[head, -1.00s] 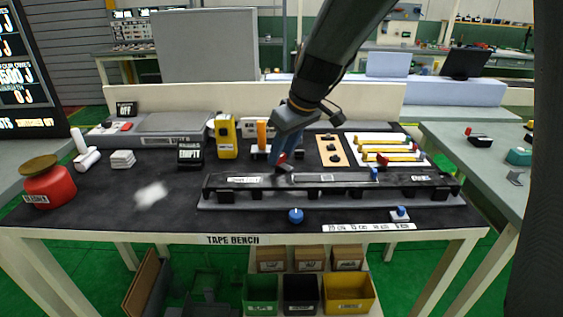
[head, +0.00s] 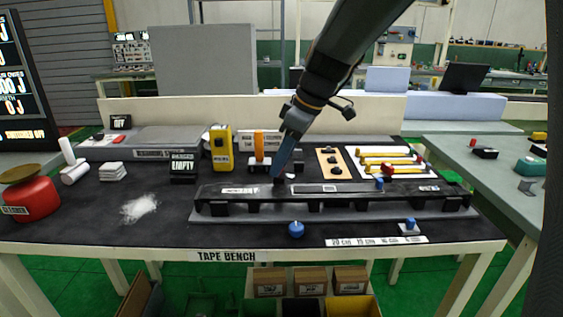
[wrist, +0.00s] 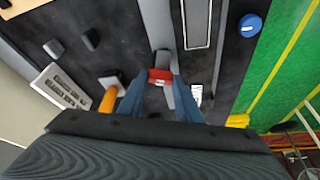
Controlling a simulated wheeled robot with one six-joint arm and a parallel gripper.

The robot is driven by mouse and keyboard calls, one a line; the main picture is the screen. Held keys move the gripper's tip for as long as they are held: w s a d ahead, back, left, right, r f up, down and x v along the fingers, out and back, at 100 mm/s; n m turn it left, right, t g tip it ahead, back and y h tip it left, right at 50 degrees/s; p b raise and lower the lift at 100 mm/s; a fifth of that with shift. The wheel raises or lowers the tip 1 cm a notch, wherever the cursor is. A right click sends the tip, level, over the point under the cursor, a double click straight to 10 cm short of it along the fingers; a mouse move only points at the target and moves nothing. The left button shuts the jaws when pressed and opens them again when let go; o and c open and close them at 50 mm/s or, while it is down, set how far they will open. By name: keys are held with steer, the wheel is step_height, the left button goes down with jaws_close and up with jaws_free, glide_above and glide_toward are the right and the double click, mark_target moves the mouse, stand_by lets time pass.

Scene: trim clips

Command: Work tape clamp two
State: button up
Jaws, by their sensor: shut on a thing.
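A long black rail fixture (head: 330,200) lies along the front of the tape bench, with a blue piece (head: 379,184) standing on its right part. My gripper (head: 280,176) reaches down at the rail's back edge, left of its middle, blue fingers pointing down. In the wrist view my gripper (wrist: 161,82) is shut on a small red piece (wrist: 160,75) with a pale mark. The red piece sits at a grey strip; whether it is clamp two's lever I cannot tell. The fingers hide part of it. A blue knob (head: 297,229) stands in front of the rail.
A yellow device (head: 221,150) and an orange-handled tool (head: 259,145) stand behind the rail. Yellow-handled tools (head: 390,160) lie at the back right. A red scale (head: 32,199) and a white patch (head: 140,207) are at the left. The front left bench top is mostly clear.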

mark_target(293, 176)
steer(key=o, duration=1)
steer(key=shift+o, duration=0.2)
steer(key=v, duration=0.8)
steer(key=shift+a+f, duration=0.1)
